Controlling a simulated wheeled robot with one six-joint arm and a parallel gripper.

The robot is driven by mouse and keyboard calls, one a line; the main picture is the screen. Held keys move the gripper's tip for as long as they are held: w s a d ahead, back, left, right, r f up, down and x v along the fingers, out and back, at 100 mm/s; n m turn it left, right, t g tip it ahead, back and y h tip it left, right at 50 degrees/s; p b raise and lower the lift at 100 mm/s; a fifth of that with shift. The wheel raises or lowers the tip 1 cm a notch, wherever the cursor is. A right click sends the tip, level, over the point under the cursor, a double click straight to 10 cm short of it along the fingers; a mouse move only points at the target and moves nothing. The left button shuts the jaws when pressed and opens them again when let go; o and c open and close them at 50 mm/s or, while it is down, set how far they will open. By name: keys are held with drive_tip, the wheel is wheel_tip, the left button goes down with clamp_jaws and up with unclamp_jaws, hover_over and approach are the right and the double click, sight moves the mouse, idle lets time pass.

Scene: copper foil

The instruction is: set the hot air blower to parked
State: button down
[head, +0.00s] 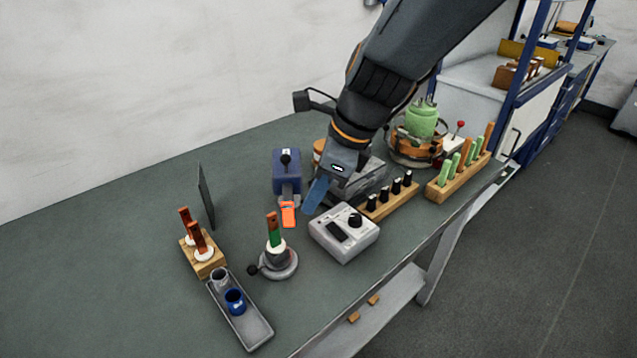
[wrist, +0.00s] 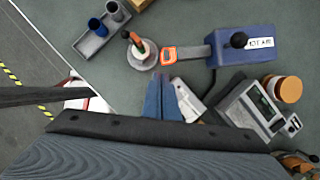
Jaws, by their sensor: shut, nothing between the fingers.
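The hot air blower is a blue box (head: 287,178) with a black ball knob on top, at the middle of the bench. In the wrist view the box (wrist: 230,62) has a "HOT AIR" label beside the knob (wrist: 239,40). Its grey nozzle arm ends in an orange tip (head: 289,216), pointing at a small round stand (head: 279,264) holding an upright green and copper-coloured strip (head: 273,230). The tip (wrist: 185,53) is close to the stand in the wrist view. My gripper (head: 310,208) is shut and empty, its blue fingers (wrist: 160,85) right of the orange tip in the head view.
A white control box (head: 345,245) with a dial stands just right of the gripper. Wooden racks (head: 392,205) stand further right, and a green vessel (head: 421,122) behind. A grey tray (head: 262,330) with cups and a wooden block (head: 207,263) are at left. Far-left bench is clear.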

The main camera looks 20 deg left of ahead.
sight(286, 207)
drive_tip(key=a+f, duration=0.2)
drive_tip(key=a, duration=0.1)
drive_tip(key=a+f+p, duration=0.1)
drive_tip(key=f, duration=0.1)
drive_tip(key=shift+s+a, duration=0.2)
drive_tip(key=shift+s, duration=0.1)
drive_tip(key=shift+a, duration=0.6)
drive_tip(key=shift+p, duration=0.5)
